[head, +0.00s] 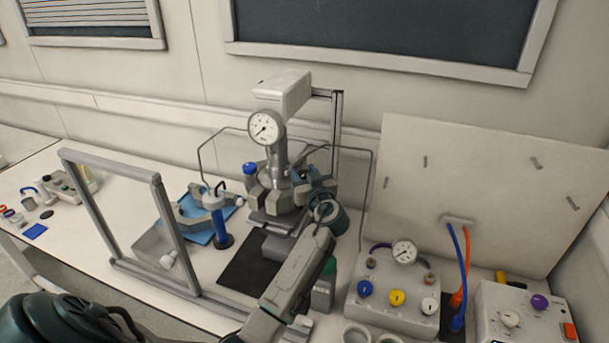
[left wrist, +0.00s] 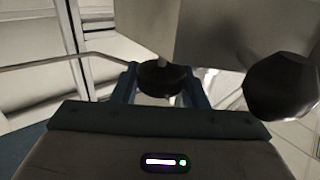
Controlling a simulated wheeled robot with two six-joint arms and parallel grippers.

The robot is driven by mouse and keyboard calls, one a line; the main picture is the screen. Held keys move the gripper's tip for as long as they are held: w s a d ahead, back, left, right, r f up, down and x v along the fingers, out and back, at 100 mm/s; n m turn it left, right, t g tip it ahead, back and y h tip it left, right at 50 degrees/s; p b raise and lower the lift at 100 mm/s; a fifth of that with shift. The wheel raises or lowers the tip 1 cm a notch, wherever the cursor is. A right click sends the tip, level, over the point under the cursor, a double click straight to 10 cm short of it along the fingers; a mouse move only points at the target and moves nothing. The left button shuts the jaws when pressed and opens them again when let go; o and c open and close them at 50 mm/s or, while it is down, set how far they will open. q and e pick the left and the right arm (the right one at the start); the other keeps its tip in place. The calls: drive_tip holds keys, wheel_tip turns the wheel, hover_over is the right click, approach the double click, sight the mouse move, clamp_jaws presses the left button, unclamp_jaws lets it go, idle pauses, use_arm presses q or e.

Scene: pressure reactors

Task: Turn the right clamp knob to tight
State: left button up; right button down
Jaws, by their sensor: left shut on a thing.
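The pressure reactor (head: 279,190) stands at the bench's middle, with a metal clamp around its head and a round gauge (head: 265,127) above. My left gripper (head: 316,184) reaches its right side. In the left wrist view, the right clamp knob (left wrist: 160,76), dark and round, sits between the two blue fingers of my left gripper (left wrist: 158,88), which is shut on it. In the head view the gripper hides this knob. Its tightness cannot be read. My right gripper is not in view.
Another dark knob (left wrist: 281,86) is close on the right in the wrist view. A thin wire frame (head: 372,185) surrounds the reactor. A grey open frame (head: 168,215) stands at left. A control box (head: 392,305) with coloured knobs sits at right, before a white panel (head: 480,180).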

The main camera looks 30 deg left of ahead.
use_arm(q)
drive_tip(key=m+t+h+b, duration=0.1)
drive_tip(key=m+t+h, duration=0.1)
drive_tip(key=shift+t, duration=0.3)
drive_tip(key=m+t+h, duration=0.1)
drive_tip(key=m+h, duration=0.1)
drive_tip(key=shift+a+t+h, duration=0.1)
drive_tip(key=shift+t+h, duration=0.2)
drive_tip(key=m+t+h, duration=0.1)
drive_tip(key=h, duration=0.1)
drive_tip(key=m+t+h+p, duration=0.1)
drive_tip(key=m+h, duration=0.1)
drive_tip(key=shift+r+h, duration=0.1)
drive_tip(key=shift+h, duration=0.2)
drive_tip(key=shift+m+t+h+p, duration=0.4)
drive_tip(key=shift+m+h, duration=0.7)
drive_tip(key=shift+h, duration=0.4)
drive_tip(key=shift+m+h, duration=0.4)
drive_tip(key=shift+h, duration=0.2)
drive_tip(key=o, duration=0.7)
drive_tip(key=shift+c, duration=0.2)
drive_tip(key=shift+s, duration=0.15)
